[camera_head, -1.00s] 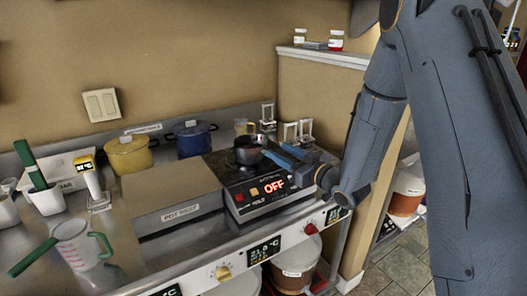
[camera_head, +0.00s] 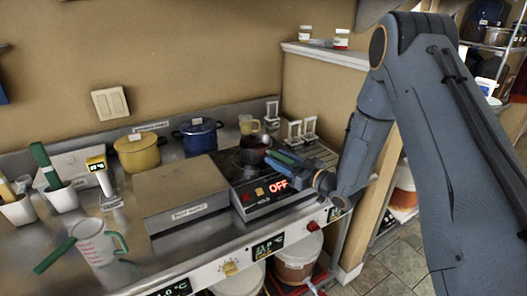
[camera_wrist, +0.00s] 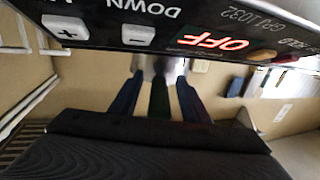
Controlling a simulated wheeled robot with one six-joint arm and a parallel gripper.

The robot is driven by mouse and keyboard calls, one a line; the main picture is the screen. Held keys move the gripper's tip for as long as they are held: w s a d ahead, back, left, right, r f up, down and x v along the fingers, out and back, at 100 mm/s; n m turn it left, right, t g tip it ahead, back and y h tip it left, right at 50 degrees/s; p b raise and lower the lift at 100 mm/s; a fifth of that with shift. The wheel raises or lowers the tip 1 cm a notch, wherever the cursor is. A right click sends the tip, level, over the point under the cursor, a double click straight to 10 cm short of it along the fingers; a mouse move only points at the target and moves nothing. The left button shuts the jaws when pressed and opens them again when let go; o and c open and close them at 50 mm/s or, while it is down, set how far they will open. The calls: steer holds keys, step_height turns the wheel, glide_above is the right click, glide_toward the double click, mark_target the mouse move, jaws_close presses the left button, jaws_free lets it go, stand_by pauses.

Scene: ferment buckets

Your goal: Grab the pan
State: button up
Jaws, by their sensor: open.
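The pan (camera_head: 253,148) is a small dark saucepan standing upright on the black hot plate (camera_head: 236,172) at the back right of the steel counter. My gripper (camera_head: 280,158) reaches in from the right, its blue fingers low beside the pan's right side. In the wrist view my gripper (camera_wrist: 160,80) has its two fingers apart, with a dark green bar, seemingly the pan's handle (camera_wrist: 159,100), between them. A shiny metal surface shows just beyond the fingertips. I cannot tell whether the fingers touch the handle.
The hot plate's front panel reads OFF. A grey box (camera_head: 180,187) stands left of it, with a blue pot (camera_head: 198,136) and a yellow pot (camera_head: 137,154) behind. White frames (camera_head: 301,129) stand behind my gripper. A measuring jug (camera_head: 93,243) is front left.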

steer(key=shift+p+x, duration=0.35)
steer(key=shift+x, duration=0.85)
jaws_close()
steer(key=shift+r, duration=0.2)
